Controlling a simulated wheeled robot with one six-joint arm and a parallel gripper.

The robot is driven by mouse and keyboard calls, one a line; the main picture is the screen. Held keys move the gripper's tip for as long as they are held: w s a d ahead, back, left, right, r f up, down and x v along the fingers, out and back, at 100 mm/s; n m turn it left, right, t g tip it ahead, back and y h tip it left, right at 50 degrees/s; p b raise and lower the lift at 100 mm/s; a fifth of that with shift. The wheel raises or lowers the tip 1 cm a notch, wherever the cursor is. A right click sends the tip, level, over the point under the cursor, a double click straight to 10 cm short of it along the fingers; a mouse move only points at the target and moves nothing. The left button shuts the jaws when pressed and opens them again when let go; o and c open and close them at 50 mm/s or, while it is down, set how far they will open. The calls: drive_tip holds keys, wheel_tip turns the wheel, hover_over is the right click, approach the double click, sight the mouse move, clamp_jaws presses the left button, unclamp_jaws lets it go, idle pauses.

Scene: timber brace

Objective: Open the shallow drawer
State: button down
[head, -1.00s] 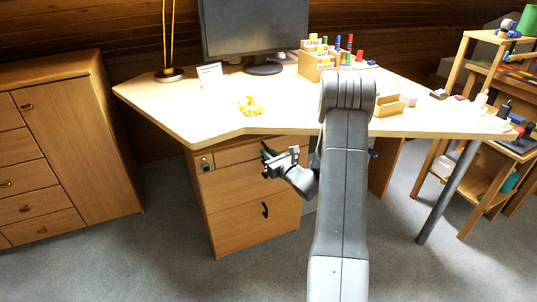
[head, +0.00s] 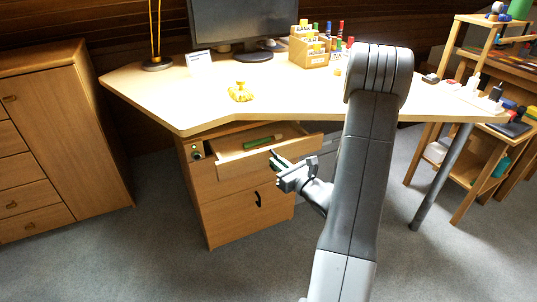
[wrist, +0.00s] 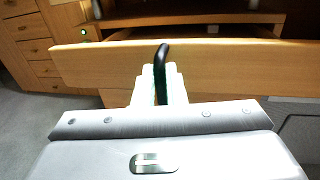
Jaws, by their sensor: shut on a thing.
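The shallow drawer (head: 240,165) is the top one in the wooden pedestal under the desk. It is pulled out, and its open inside shows in the head view with a green object (head: 262,142) lying in it. My gripper (head: 279,160) is at the drawer's front, shut on its black handle. In the wrist view the dark curved handle (wrist: 161,58) rises between my pale fingers (wrist: 150,88), against the wooden drawer front (wrist: 225,55). The fingertips are partly hidden in the head view.
The desk top (head: 190,105) overhangs the pedestal. A deeper drawer (head: 235,215) with a black handle is below and closed. A wooden cabinet (head: 75,120) stands at left and a grey desk leg (head: 445,180) at right. Grey carpet (head: 150,265) in front is clear.

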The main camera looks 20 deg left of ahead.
drive_tip(key=s+a+b+v, duration=0.1)
drive_tip(key=s+v, duration=0.1)
drive_tip(key=v, duration=1)
drive_tip(key=shift+s+b, duration=0.2)
drive_tip(key=shift+b, duration=0.1)
drive_tip(key=c, duration=1.5)
unclamp_jaws()
drive_tip(key=p+v, duration=0.2)
drive_tip(key=v, duration=1.1)
drive_tip(key=shift+s+d, duration=0.15)
drive_tip(key=shift+d, duration=0.25)
drive_tip(key=shift+a+r, duration=0.1)
drive_tip(key=b+x, duration=0.2)
drive_tip(key=x, duration=1.1)
drive_tip(key=shift+w+a, duration=0.2)
drive_tip(key=shift+a, duration=0.1)
